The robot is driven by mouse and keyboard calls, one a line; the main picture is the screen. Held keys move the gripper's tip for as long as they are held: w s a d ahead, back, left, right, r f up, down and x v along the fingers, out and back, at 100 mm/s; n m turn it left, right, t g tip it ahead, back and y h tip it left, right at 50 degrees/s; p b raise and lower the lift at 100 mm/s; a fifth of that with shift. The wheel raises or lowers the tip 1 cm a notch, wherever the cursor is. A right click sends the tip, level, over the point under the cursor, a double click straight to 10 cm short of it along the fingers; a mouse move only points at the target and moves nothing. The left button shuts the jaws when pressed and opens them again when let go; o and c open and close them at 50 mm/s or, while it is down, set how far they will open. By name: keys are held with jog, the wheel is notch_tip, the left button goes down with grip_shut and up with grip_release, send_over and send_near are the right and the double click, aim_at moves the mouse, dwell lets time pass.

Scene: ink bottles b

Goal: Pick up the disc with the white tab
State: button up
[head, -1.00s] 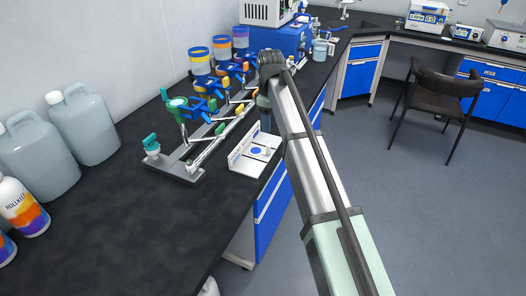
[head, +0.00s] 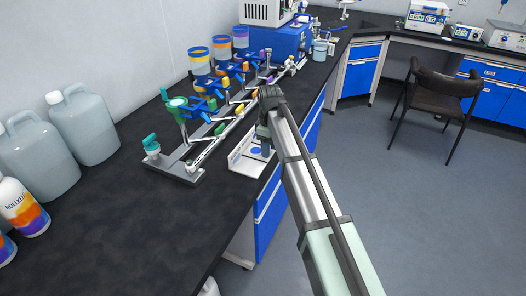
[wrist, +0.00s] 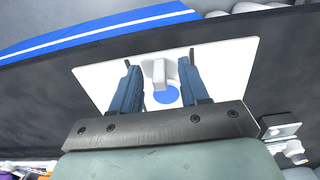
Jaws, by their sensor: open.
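A white tab (wrist: 160,74) stands up from a pale round base, apparently the disc, on a white plate (wrist: 222,68) in the wrist view. A blue round spot (wrist: 167,94) lies just beside it. My gripper (wrist: 157,65) is open, with one finger on each side of the tab and gaps between; whether the fingertips reach its height is unclear. In the head view, the white plate (head: 240,163) lies at the bench edge, and my gripper (head: 266,151) is over it, hiding the tab.
A grey rack (head: 178,172) with coloured valves and funnels stands left of the plate. Grey jugs (head: 84,127) and a labelled bottle (head: 22,205) stand further left. The black bench (head: 110,235) is clear in front. The bench edge drops to the floor on the right.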

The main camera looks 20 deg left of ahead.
jog(key=shift+f, duration=0.5)
jog(key=shift+c, duration=0.2)
grip_shut()
